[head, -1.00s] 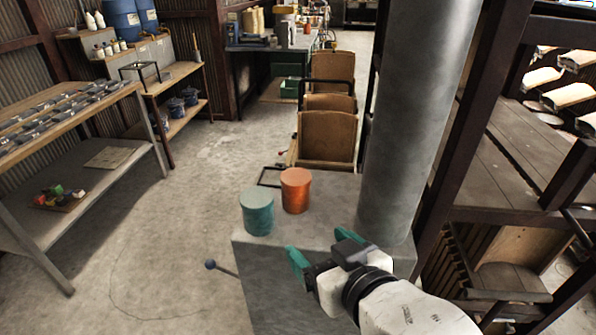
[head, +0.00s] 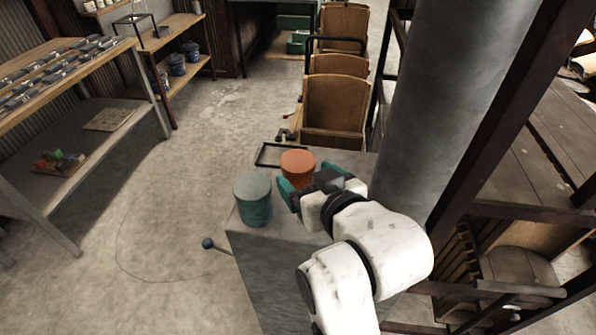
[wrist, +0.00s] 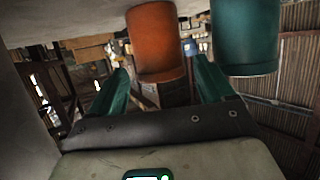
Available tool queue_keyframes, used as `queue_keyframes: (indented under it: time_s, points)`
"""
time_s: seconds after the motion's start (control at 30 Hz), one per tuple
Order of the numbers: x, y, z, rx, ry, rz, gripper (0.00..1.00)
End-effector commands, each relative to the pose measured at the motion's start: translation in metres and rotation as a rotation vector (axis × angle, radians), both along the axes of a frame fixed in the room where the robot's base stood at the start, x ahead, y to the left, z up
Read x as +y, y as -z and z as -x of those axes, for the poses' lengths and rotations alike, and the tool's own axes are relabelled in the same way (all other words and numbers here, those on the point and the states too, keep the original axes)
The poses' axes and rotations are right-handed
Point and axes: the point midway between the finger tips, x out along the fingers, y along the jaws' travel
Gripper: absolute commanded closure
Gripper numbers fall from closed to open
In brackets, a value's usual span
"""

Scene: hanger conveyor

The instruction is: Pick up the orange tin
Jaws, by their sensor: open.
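The orange tin (head: 297,166) stands upright on a grey block (head: 283,245), behind and right of a teal tin (head: 253,199). My gripper (head: 290,187) is open at the near right side of the orange tin, and its teal fingers partly hide the tin's lower part. In the wrist view the picture is upside down: the orange tin (wrist: 156,42) lies ahead between the two open fingers, and the teal tin (wrist: 245,35) is beside it, past one finger. I cannot tell whether a finger touches the orange tin.
A thick grey column (head: 436,110) rises close on the right of the block. A rod with a dark ball (head: 208,243) sticks out from the block's left side. Wooden chair-like carriers (head: 336,103) stand behind. The floor at left is open, before a workbench (head: 70,75).

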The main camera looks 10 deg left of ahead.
Motion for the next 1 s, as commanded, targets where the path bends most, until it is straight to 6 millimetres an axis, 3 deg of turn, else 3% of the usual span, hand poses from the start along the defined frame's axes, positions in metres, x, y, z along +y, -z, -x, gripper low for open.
queue_keyframes:
  time_s: [0.4,0.7,1.0]
  points:
    - [0.023,0.013,-0.04,0.001,0.0,0.002,0.19]
    - [0.024,0.016,-0.043,0.0,0.0,0.001,0.19]
    - [0.024,0.015,-0.043,0.0,0.0,0.001,0.46]
